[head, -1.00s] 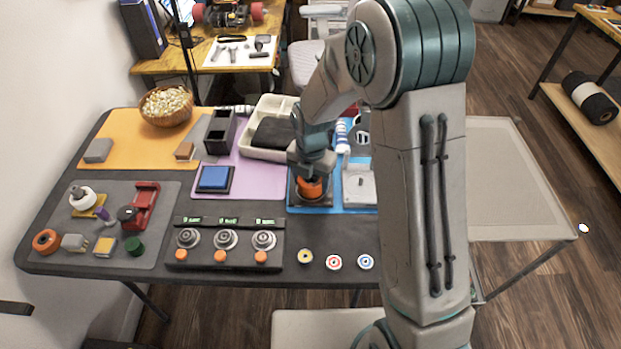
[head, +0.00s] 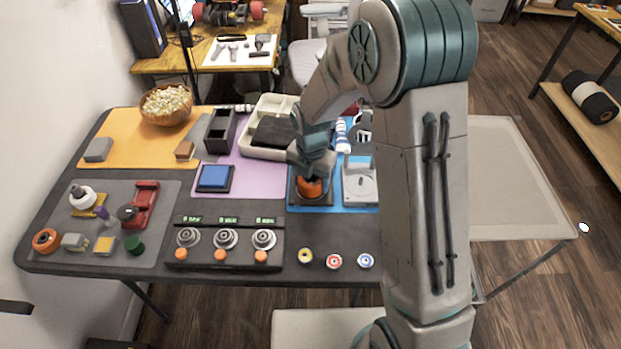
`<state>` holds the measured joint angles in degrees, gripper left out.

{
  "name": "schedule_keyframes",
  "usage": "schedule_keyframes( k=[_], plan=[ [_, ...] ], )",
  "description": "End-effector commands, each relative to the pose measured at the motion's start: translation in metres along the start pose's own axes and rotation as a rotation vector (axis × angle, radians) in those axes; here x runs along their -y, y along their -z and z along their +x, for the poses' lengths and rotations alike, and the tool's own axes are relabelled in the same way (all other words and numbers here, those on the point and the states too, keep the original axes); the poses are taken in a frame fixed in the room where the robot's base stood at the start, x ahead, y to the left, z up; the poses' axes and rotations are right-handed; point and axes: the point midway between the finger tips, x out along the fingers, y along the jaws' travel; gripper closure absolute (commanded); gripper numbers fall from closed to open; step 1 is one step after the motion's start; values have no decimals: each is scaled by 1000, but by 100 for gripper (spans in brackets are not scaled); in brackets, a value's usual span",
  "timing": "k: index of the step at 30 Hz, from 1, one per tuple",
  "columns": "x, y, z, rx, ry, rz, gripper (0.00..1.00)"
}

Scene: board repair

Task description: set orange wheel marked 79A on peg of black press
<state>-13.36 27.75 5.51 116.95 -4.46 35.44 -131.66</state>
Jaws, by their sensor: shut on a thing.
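An orange wheel (head: 309,188) is at the black press (head: 311,202), on the blue mat in the middle right of the table. My gripper (head: 309,177) points down and is shut on this wheel. The wheel is low over the press base; I cannot tell whether it touches it. The peg is hidden behind the wheel and gripper. The 79A marking cannot be read in this view. Another orange wheel (head: 46,240) lies on the grey mat at the far left.
A grey-white device (head: 360,186) stands just right of the press. A blue-topped block (head: 214,178) is to the left, and a beige tray (head: 254,146) behind. A panel with dials (head: 226,240) and several small bearings (head: 334,261) are in front.

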Motion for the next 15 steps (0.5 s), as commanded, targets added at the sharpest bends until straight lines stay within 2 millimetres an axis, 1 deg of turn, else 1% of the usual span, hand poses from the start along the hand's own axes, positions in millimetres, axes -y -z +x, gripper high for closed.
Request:
schedule_keyframes(
  k=[8, 9, 10, 11, 15],
  plan=[
    [0, 0, 2, 0, 0, 1, 66],
    [0, 0, 2, 0, 0, 1, 29],
    [0, 0, 2, 0, 0, 0, 20],
    [0, 0, 2, 0, 0, 0, 14],
    [0, 0, 2, 0, 0, 0, 14]
  ],
)
